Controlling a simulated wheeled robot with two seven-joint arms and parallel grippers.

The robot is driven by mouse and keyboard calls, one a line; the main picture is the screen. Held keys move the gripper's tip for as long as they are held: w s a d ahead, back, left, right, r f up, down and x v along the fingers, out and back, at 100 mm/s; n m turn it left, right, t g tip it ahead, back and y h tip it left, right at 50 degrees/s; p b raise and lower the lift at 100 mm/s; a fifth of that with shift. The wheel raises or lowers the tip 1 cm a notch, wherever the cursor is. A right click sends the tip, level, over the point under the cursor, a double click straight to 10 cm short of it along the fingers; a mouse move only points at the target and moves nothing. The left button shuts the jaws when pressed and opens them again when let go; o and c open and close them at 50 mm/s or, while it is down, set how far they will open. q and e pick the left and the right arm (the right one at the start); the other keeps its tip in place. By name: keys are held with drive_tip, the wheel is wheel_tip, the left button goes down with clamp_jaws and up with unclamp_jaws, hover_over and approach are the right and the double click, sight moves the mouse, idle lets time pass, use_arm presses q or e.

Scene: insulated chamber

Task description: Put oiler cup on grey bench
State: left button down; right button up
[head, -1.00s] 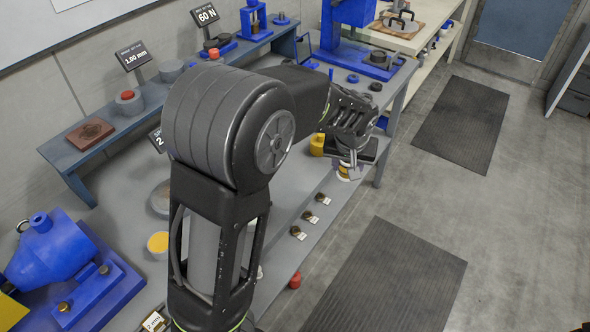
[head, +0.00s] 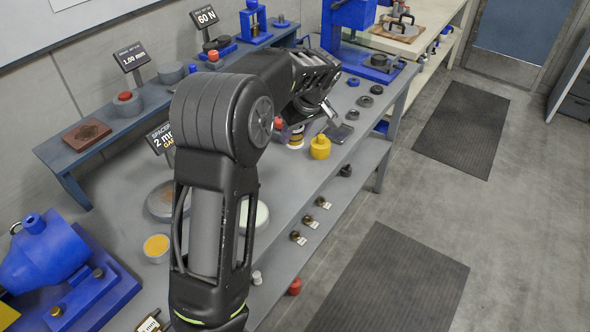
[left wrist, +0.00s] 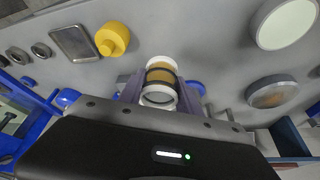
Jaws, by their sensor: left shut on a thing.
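The oiler cup, an amber cylinder with white ends and dark bands, shows in the left wrist view (left wrist: 160,82) between the fingers of my left gripper (left wrist: 160,88). In the head view the oiler cup (head: 296,142) is partly hidden by my left gripper (head: 297,131), which is shut on it. The cup is over the grey bench (head: 285,205), left of a yellow knobbed piece (head: 320,147). I cannot tell whether its base touches the bench top. My right gripper is in neither view.
A flat grey plate (head: 340,133) lies behind the yellow piece. Dark rings (head: 365,101) lie farther back. A raised blue-grey shelf (head: 75,150) runs along the wall. Round discs, one pale-topped (head: 254,216), and a yellow-topped cup (head: 157,247) stand nearer on the bench.

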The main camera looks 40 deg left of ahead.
use_arm(q)
drive_tip(key=p, duration=0.1)
hover_over(292, 167)
drive_tip(key=d, duration=0.1)
drive_tip(key=shift+s+d+f, duration=0.1)
drive_tip(key=shift+s+f, duration=0.05)
drive_tip(key=shift+f, duration=1.4)
drive_tip(key=shift+s+d+f, duration=0.1)
drive_tip(key=shift+f, duration=1.45)
wheel_tip(292, 167, down, 3)
drive_tip(key=shift+f+p, duration=0.15)
drive_tip(key=shift+p, duration=0.35)
drive_tip(key=shift+f, duration=0.25)
drive_tip(key=shift+f, duration=0.2)
drive_tip(key=c, duration=0.8)
unclamp_jaws()
drive_tip(key=shift+r, duration=0.1)
drive_tip(key=shift+c, duration=0.2)
